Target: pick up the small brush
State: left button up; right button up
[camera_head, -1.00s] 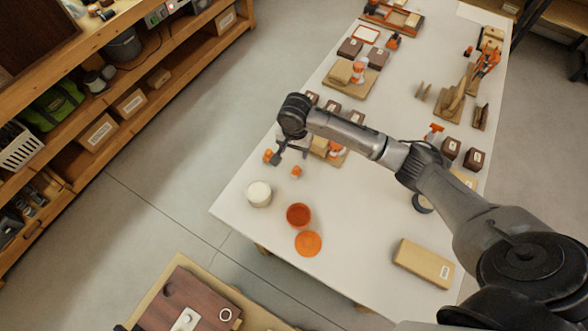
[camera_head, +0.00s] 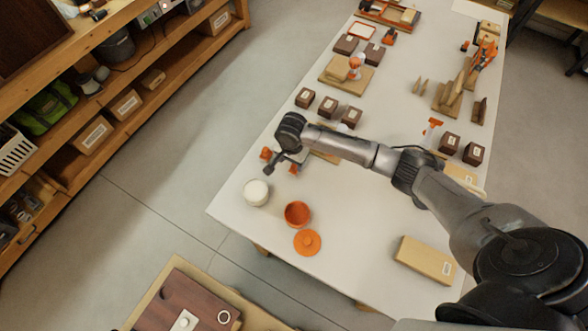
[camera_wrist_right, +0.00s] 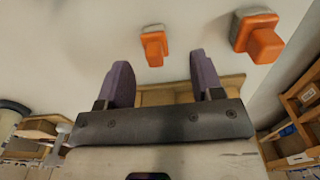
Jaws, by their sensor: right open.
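My right gripper (camera_head: 281,165) is open and empty above the left edge of the white table; it also shows in the right wrist view (camera_wrist_right: 160,60). The larger orange piece (camera_wrist_right: 258,38) lies to the right in the wrist view, and left of the gripper in the head view (camera_head: 265,153). Bristles cannot be made out, so which one is the small brush is unclear.
A white round tub (camera_head: 256,192), an orange cup (camera_head: 297,214) and an orange lid (camera_head: 307,242) stand at the near left of the table. Dark brown boxes (camera_head: 327,106) stand behind my arm. A tan block (camera_head: 425,260) lies at the near right. The table between is clear.

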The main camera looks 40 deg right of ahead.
aim_at(293, 166)
jog(key=f, duration=0.2)
jog(key=f+b, duration=0.1)
jog(key=f, duration=0.1)
jog(key=shift+s+f, duration=0.1)
jog(key=shift+s, duration=0.3)
jog(key=shift+f, duration=0.4)
jog(key=c, duration=1)
jog(key=shift+o, duration=0.2)
